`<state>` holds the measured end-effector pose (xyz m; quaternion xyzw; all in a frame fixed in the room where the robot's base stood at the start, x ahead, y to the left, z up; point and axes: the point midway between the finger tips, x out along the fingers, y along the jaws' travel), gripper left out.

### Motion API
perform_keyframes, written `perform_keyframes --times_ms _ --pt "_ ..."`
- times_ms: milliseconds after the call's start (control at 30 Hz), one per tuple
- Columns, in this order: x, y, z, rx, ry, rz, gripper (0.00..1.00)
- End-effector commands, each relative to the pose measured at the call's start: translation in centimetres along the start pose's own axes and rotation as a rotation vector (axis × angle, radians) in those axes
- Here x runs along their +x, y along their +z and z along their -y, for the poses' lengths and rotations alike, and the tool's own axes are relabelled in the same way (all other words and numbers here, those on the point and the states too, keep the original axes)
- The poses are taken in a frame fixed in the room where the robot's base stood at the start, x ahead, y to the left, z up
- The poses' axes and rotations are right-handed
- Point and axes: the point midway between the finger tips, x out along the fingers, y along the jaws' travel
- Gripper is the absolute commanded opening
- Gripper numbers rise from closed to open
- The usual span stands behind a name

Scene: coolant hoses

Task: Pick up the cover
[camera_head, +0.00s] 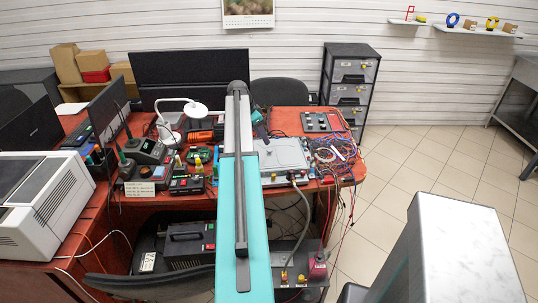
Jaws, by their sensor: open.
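I cannot tell for certain which object is the cover. A pale grey, flat rectangular panel (283,154) lies on the red-brown desk, just right of my long teal and dark column, and may be it. A grey cable or hose hangs from a connector at its front edge. Its left side is close to my column, which may hide part of it. My gripper does not show in this view, so its place relative to the panel cannot be seen.
The desk (93,219) is crowded with instruments, a white lamp (183,108) and monitors. Tangled coloured wires (334,154) lie right of the panel. A drawer cabinet (350,85) stands behind. A white machine (40,203) is at left.

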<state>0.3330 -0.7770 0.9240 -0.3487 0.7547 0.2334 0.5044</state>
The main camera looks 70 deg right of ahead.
Motion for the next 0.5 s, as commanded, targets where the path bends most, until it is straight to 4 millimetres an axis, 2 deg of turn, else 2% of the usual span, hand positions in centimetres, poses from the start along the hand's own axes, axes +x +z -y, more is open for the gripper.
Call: perform_keyframes --times_ms 200,500 --pt "2.1 -0.1 0.0 0.0 0.0 0.0 0.43" --pt "2.6 0.0 0.0 0.0 -0.001 -0.001 0.43"
